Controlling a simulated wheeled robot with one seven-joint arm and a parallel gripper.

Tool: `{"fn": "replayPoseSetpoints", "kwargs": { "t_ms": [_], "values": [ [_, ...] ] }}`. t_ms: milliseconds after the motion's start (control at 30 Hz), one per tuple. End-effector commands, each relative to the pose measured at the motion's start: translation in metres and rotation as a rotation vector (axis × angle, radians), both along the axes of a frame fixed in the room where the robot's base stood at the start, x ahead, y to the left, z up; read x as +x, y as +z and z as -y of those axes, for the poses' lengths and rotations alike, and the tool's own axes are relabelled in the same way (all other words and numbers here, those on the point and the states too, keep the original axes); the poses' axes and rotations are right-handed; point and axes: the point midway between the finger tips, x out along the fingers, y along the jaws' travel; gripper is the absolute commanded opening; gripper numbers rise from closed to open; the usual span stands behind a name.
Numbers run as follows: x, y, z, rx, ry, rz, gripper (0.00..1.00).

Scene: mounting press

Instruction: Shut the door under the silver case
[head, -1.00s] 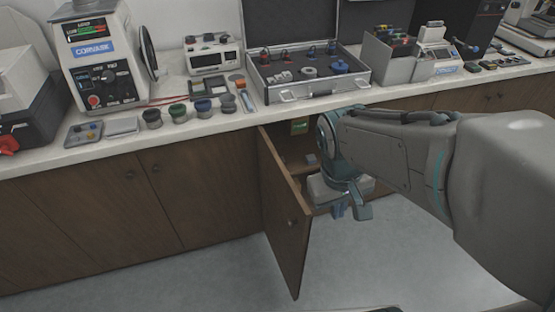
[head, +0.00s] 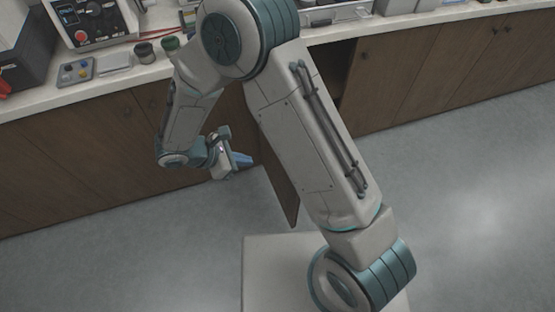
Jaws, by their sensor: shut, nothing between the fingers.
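The brown wooden cabinet door (head: 281,190) stands open, swung out from the cabinet front under the counter. Only its lower part shows; my arm hides the rest. The silver case (head: 345,14) sits on the counter above at the top edge of the view, mostly cut off or covered by my arm. My gripper (head: 243,160) is shut and empty. It is to the left of the door, on its outer side, with the blue fingertips pointing right towards it. I cannot tell whether they touch the door.
The dark cabinet opening (head: 338,62) shows partly to the right of my arm. Other cabinet doors (head: 420,70) along the counter are closed. The counter (head: 115,82) holds a control box (head: 95,22), small dark jars (head: 145,52) and a button pad (head: 75,72). The grey floor (head: 460,200) is clear.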

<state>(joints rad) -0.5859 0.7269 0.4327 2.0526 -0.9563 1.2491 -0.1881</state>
Motion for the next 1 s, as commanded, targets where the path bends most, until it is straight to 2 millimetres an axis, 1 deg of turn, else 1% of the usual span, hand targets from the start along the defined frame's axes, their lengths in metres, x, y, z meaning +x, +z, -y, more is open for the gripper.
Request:
{"fn": "replayPoseSetpoints", "kwargs": {
  "t_ms": [33,133,267,367,700,767,900,1000],
  "values": [
    [-0.002,-0.005,-0.005,-0.007,0.025,-0.009,0.00],
    [-0.002,-0.011,-0.009,-0.015,0.050,-0.015,0.00],
    [0.001,-0.020,-0.002,-0.018,0.054,-0.017,0.00],
    [0.004,-0.031,0.010,-0.019,0.053,-0.019,0.00],
    [0.024,-0.081,0.058,-0.018,0.051,-0.020,0.00],
    [0.029,-0.078,0.068,-0.015,0.049,-0.016,0.00],
    [0.036,-0.078,0.084,-0.015,0.051,-0.015,0.00],
    [0.039,-0.078,0.090,-0.015,0.053,-0.015,0.00]
  ]
}}
